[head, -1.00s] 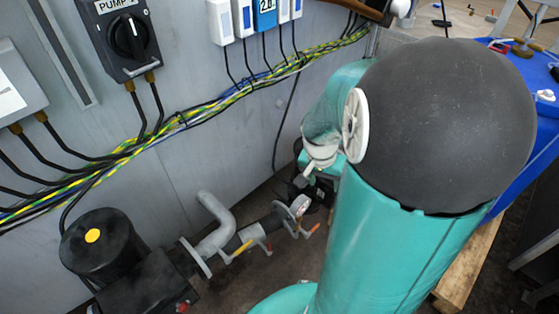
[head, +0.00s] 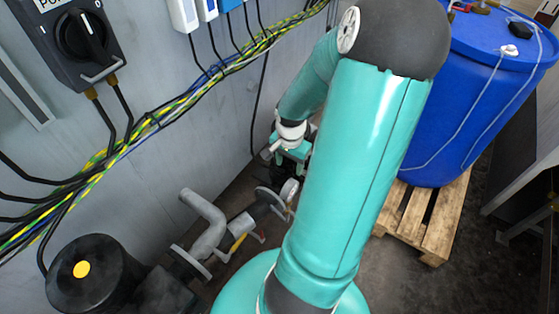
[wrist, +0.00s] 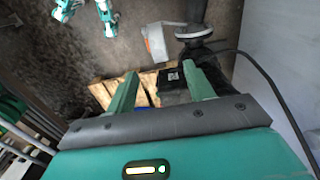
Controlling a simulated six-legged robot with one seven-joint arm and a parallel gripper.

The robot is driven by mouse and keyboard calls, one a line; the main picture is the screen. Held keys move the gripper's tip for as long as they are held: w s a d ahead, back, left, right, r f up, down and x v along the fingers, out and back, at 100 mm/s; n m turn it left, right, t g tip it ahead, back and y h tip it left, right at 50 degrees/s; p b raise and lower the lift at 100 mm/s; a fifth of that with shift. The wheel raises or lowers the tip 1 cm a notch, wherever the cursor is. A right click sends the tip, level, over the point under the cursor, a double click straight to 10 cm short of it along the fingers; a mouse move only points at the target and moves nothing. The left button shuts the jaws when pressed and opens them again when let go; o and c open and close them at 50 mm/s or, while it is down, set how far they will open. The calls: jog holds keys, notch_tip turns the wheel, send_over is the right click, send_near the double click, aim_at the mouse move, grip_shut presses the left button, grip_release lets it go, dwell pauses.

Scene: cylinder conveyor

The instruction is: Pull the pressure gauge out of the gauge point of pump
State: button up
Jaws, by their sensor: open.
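The pressure gauge (head: 289,190) is a small round dial with a pale face, on the pump's pipework beside a grey flange (head: 269,201) in the head view. Its stem and the gauge point are too small to make out. The pump (head: 90,275) has a black motor with a yellow dot, at lower left. My gripper (wrist: 159,88) is open, with nothing seen between its fingers in the wrist view. In the head view my gripper (head: 292,153) is above and behind the gauge, apart from it in the picture. I cannot pick out the gauge in the wrist view.
A grey wall with a cable bundle (head: 160,115) and a switch box (head: 78,35) stands at left. A blue barrel (head: 475,95) on a wooden pallet (head: 425,225) is at right. A grey pipe (head: 204,222) and a yellow-handled valve (head: 238,243) lie near the gauge.

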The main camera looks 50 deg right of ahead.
aim_at(290, 184)
jog(key=f, duration=1.4)
jog(key=shift+s+d, duration=0.15)
jog(key=shift+s, duration=0.05)
grip_shut()
